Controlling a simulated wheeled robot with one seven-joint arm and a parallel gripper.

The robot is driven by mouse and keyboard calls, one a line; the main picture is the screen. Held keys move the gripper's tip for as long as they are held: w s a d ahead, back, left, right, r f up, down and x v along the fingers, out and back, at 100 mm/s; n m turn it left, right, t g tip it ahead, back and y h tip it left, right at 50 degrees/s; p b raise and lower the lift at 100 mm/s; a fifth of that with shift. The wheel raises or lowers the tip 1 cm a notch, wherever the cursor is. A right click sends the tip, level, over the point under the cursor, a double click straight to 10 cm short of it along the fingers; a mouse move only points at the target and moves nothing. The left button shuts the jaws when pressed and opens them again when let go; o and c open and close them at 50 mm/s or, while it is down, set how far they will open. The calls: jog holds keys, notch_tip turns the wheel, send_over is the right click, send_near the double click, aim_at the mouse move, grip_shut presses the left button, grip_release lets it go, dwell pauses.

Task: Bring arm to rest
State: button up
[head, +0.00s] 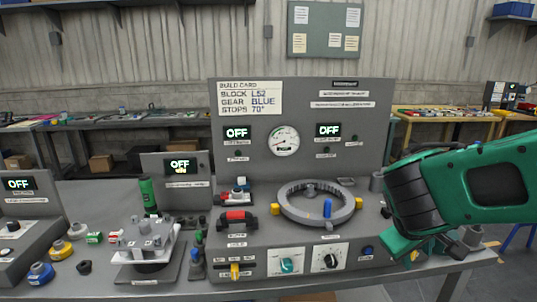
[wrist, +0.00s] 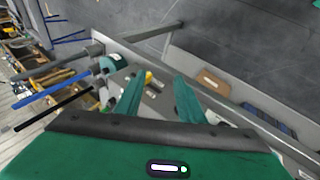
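My green arm reaches in from the right in the head view, with its large wrist link in front of the right end of the bench. My gripper (wrist: 154,82) shows in the wrist view as two green fingers standing apart, with nothing held between them. In the head view the gripper (head: 428,246) is mostly hidden low behind the arm, near the bench's right end. The wrist view looks past the fingers at a bench edge and the grey floor.
A grey bench (head: 330,268) carries a panel (head: 345,120) with a gauge (head: 284,141), a grey ring (head: 316,203), a red-handled part (head: 236,219) and knobs. A turntable fixture (head: 148,255) stands left. Side benches line the back wall.

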jog(key=s+d+m+g+y, duration=0.2)
jog(key=s+d+m, duration=0.1)
jog(key=s, duration=0.6)
jog(key=s+d+f+m+g+y, duration=0.1)
jog(key=s+d+m+g+y, duration=0.1)
jog(key=s+m, duration=0.4)
jog(key=s+d+y, duration=0.1)
jog(key=s+d, duration=0.1)
jog(key=s, duration=0.2)
jog(key=shift+d+f+m+y, duration=0.15)
jog(key=shift+d+m+y, duration=0.15)
